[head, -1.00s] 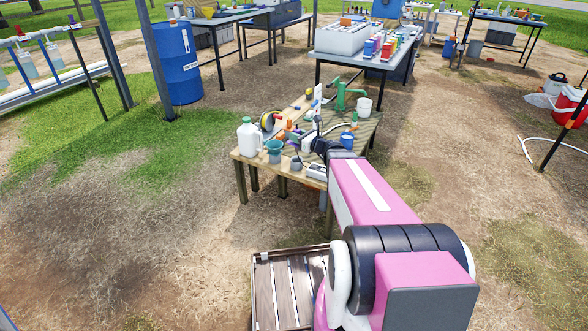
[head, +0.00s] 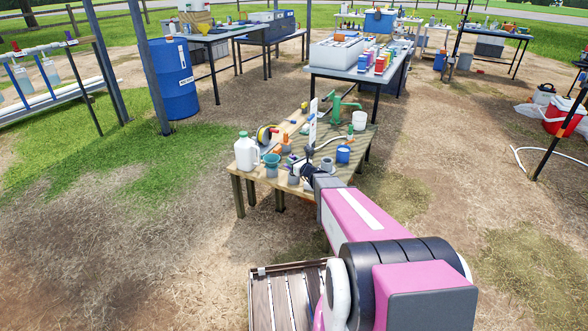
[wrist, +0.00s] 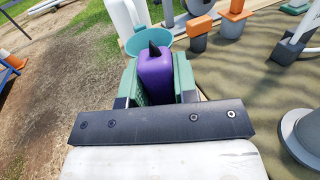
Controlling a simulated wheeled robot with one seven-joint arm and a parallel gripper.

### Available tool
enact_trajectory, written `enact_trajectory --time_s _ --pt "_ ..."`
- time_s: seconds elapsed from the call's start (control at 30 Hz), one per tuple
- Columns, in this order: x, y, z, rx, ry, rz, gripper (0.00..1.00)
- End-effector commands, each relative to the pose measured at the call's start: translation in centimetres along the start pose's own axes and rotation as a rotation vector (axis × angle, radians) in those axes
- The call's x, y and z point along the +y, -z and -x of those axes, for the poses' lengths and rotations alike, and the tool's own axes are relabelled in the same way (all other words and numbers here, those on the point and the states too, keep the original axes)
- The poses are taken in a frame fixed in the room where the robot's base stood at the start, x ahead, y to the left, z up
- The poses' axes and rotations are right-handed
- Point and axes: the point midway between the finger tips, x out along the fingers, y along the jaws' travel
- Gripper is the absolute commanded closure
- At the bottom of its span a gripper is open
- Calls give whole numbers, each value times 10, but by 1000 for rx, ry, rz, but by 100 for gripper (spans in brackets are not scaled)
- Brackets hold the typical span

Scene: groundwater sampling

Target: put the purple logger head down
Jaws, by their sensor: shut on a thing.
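The purple logger head (wrist: 155,78) is upright between the green fingers of my gripper (wrist: 159,84) in the wrist view. It has a small black tip. My gripper is shut on it, near the left edge of the wooden table (wrist: 228,120). The logger head's lower end is hidden, so I cannot tell whether it touches the table. In the head view my arm reaches to the near side of the wooden table (head: 262,180), and my wrist hides most of the gripper there.
A teal funnel (wrist: 140,41) stands just beyond the logger head, with a white jug (head: 246,153) behind it. Grey blocks with orange tops (wrist: 198,30) stand to the right. A grey cylinder (wrist: 303,130) is at the far right. Bare tabletop lies between them.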

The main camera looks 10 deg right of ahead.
Motion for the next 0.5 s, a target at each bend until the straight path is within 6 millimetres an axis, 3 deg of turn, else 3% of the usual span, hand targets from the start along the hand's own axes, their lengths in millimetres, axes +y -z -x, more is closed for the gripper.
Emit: enact_trajectory --time_s 0.03,0.13,0.27,0.5 --pt "-11 8 -8 -1 0 0 97" --pt "-20 14 -13 -1 -1 -1 97" --pt "-22 20 -14 0 -1 -1 97" --pt "-22 50 -14 0 -1 -1 97"
